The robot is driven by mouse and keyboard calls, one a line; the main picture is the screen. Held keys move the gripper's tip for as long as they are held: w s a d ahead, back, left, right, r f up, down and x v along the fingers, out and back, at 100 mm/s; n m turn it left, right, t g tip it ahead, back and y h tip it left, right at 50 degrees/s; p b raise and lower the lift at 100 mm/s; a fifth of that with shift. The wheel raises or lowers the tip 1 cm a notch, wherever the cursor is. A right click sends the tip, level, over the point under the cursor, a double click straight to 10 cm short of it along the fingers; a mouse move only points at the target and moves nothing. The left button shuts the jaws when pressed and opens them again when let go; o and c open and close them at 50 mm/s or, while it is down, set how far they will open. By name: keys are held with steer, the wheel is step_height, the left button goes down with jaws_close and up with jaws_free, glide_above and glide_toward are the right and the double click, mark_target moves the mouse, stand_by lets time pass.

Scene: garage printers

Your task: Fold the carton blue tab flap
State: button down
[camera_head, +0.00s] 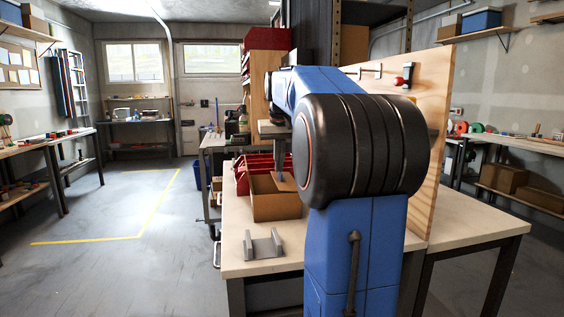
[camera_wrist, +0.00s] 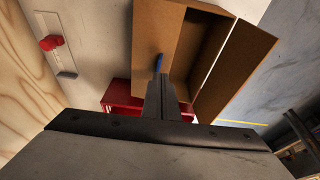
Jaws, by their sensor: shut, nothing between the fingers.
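The carton (camera_head: 276,208) is an open brown box on the workbench. In the wrist view the carton (camera_wrist: 208,30) shows part of its inside, with one flap (camera_wrist: 236,72) standing outward at the right. A brown panel at the left carries the blue tab (camera_wrist: 158,63), which sticks up just beyond my fingers. My gripper (camera_head: 279,172) is shut and empty, pointing down over the carton. In the wrist view my gripper (camera_wrist: 170,78) is close to the blue tab; I cannot tell whether they touch. My arm hides the carton's right side in the head view.
A red toolbox (camera_head: 262,163) stands right behind the carton. A grey bracket (camera_head: 263,246) lies in front of it on the workbench (camera_head: 234,262). An upright wooden board (camera_head: 434,130) with a red-handled item (camera_head: 404,76) rises at the right. Floor is clear at the left.

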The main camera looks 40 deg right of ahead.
stand_by(0.4)
steer(key=shift+s+d+r, duration=0.4)
steer(key=shift+d, duration=0.15)
steer(key=w+d+v, duration=0.1)
steer(key=v, duration=1.2)
glide_above(284, 181)
steer(key=shift+y, duration=0.3)
steer(key=x, duration=0.4)
steer(key=s+a+x, duration=0.1)
steer(key=x, duration=0.2)
steer(key=s+a+x, duration=0.1)
steer(key=x, duration=0.3)
steer(key=shift+d+f, duration=0.1)
steer(key=shift+f, duration=0.6)
steer(key=shift+w+f, duration=0.1)
steer(key=shift+f, duration=0.45)
steer(key=shift+a+f, duration=0.2)
steer(key=shift+f, duration=0.35)
